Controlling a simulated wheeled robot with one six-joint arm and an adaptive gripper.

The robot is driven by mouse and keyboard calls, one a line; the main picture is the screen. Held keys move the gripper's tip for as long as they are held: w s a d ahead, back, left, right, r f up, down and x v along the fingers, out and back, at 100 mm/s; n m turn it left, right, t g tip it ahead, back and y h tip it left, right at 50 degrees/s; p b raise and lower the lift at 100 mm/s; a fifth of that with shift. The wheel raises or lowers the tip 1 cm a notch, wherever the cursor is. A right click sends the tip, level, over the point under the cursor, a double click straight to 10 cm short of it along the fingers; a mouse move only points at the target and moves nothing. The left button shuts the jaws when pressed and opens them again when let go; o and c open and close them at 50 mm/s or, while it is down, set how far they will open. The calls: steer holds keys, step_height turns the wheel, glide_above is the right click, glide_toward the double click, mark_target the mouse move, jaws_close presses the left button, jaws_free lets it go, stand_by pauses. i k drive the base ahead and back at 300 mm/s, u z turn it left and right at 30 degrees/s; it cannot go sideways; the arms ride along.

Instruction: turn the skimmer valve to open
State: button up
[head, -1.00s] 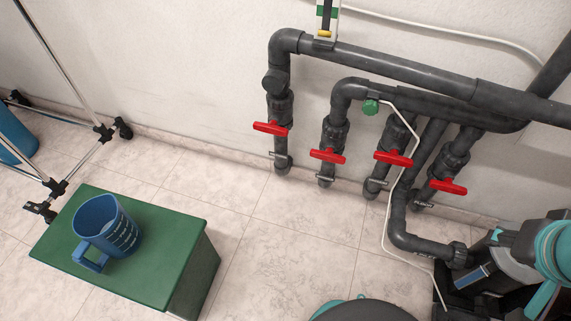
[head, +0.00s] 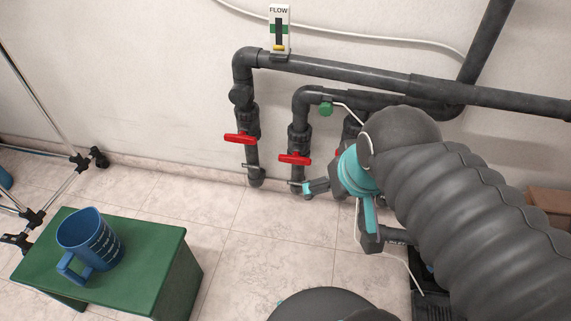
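Two red valve handles show on the vertical dark grey pipes: the far-left handle (head: 240,138) and the second handle (head: 294,158). Both lie crosswise to their pipes. Small tags hang low on the pipes, too small to read, so I cannot tell which valve is the skimmer one. My gripper (head: 338,214), with teal and dark parts, is in front of the right-hand pipes. Its fingers are spread wide with nothing seen between them. I cannot tell whether it touches a pipe.
A flow gauge (head: 279,30) stands on the upper pipe (head: 340,72). A green knob (head: 326,109) sits below, with a pale cable nearby. Tiled floor (head: 250,260) between is clear.

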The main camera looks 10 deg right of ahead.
mark_target(295, 159)
steer(key=z, duration=2.3)
steer(key=k, duration=1.1)
steer(key=u, duration=2.1)
